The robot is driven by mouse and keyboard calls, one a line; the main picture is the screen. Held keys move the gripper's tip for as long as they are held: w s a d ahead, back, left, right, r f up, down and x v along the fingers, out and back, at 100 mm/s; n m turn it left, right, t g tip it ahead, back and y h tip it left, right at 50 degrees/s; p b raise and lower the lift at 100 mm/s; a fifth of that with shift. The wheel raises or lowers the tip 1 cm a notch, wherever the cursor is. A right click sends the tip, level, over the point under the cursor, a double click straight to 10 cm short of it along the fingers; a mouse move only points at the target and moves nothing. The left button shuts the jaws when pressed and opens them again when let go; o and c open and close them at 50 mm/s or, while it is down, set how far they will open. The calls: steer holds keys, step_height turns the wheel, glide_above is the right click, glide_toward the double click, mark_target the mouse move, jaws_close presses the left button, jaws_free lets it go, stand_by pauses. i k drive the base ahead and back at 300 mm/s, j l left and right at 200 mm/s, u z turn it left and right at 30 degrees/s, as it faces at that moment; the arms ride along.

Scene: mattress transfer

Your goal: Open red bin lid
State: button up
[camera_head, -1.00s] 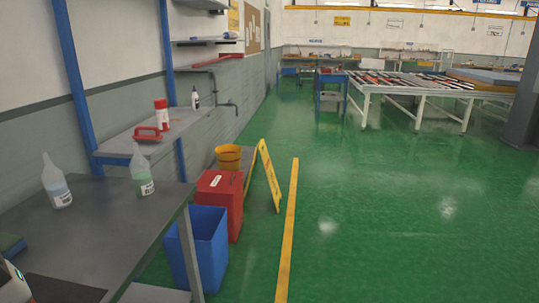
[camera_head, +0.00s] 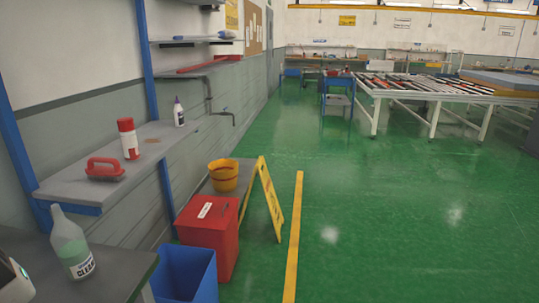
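The red bin (camera_head: 222,250) stands on the green floor at the lower left of the head view. Its red lid (camera_head: 207,213) is closed and has a white label on top. My gripper is not clearly in view. A white and dark piece (camera_head: 14,284) shows at the lower left corner, and I cannot tell what it is.
An open blue bin (camera_head: 184,275) stands in front of the red bin. A yellow bucket (camera_head: 223,178) and a yellow floor sign (camera_head: 269,200) are behind it. A grey table (camera_head: 110,272) with a bottle (camera_head: 72,246) is at left. Floor right of the yellow line (camera_head: 293,235) is clear.

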mark_target(207, 212)
steer(key=i, duration=1.55)
steer(key=i+l+u, duration=0.1)
steer(key=i, duration=1.45)
